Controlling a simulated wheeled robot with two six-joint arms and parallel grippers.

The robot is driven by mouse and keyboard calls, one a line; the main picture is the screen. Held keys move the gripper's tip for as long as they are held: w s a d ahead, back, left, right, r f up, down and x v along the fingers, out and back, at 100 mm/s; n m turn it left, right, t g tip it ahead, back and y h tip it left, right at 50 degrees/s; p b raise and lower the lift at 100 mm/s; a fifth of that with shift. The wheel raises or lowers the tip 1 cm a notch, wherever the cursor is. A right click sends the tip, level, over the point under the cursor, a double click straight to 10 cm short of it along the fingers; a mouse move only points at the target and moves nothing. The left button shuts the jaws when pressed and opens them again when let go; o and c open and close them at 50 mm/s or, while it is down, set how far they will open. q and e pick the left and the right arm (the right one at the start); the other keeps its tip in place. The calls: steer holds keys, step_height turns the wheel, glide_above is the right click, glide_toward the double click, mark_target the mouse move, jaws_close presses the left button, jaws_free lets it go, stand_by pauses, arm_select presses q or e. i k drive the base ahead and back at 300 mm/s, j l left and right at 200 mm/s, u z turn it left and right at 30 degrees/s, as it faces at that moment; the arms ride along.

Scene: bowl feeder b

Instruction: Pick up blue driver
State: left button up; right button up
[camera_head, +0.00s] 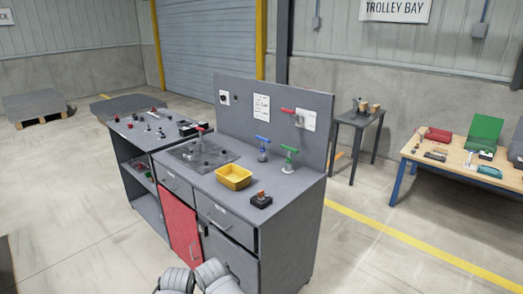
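The blue driver (262,148) has a blue T-shaped handle. It stands upright on the grey workbench top (285,188), near the back panel (240,110). A similar green-handled driver (289,158) stands just right of it. Nothing of mine touches the blue driver. Grey rounded parts of my own arms show at the bottom edge, well short of the bench. No gripper fingers show in this view.
A yellow bin (234,177) sits in front of the blue driver. A small dark block with an orange-brown top (261,199) lies near the front right corner. A red part (287,111) sticks out from the panel. A red cabinet door (177,222) faces me.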

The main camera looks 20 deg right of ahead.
mark_target(263, 157)
steer(key=i+l, duration=0.15)
steer(key=i, duration=0.35)
steer(key=i+l, duration=0.2)
steer(key=i, duration=0.3)
